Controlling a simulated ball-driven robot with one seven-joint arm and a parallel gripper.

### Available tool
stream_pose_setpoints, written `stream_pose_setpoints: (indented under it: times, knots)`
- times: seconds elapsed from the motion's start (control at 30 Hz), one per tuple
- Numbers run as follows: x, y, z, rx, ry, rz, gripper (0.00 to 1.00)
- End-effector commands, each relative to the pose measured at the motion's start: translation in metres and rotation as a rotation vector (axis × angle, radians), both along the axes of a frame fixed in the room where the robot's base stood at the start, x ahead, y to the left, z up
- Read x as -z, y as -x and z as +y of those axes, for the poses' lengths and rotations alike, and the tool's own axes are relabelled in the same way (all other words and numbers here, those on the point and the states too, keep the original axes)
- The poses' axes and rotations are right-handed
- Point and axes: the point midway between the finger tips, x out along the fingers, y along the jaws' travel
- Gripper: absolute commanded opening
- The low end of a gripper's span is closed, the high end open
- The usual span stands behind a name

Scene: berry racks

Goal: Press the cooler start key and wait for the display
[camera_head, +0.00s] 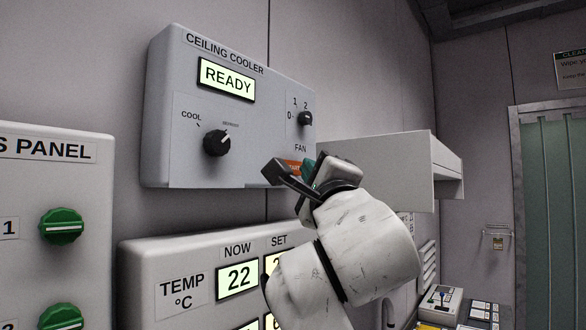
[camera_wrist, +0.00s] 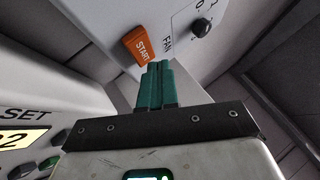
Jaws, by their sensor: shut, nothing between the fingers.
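The ceiling cooler box (camera_head: 180,130) is a grey panel on the wall. Its lit display (camera_head: 227,79) reads READY. The orange START key (camera_wrist: 139,46) is at the box's lower edge in the wrist view; in the head view only a sliver of the key (camera_head: 293,166) shows behind my gripper. My gripper (camera_wrist: 155,66) has green fingers, shut and empty, with their tips close below and right of the key. I cannot tell whether they touch it. In the head view my gripper (camera_head: 309,168) partly hides the box's lower right corner.
The COOL/defrost knob (camera_head: 217,142) and fan knob (camera_head: 305,118) sit on the cooler box. A temperature panel (camera_head: 140,270) reading 22 is below. A panel with green switches (camera_head: 62,227) is at left. A white shelf box (camera_head: 375,165) juts out right of my gripper.

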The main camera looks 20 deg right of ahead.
Motion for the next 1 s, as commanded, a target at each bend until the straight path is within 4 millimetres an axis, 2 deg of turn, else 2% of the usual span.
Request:
stream_pose_setpoints:
  times: [1.0]
  knots:
    - [-0.0005, -0.0066, 0.0048, 0.001, 0.000, 0.000, 0.00]
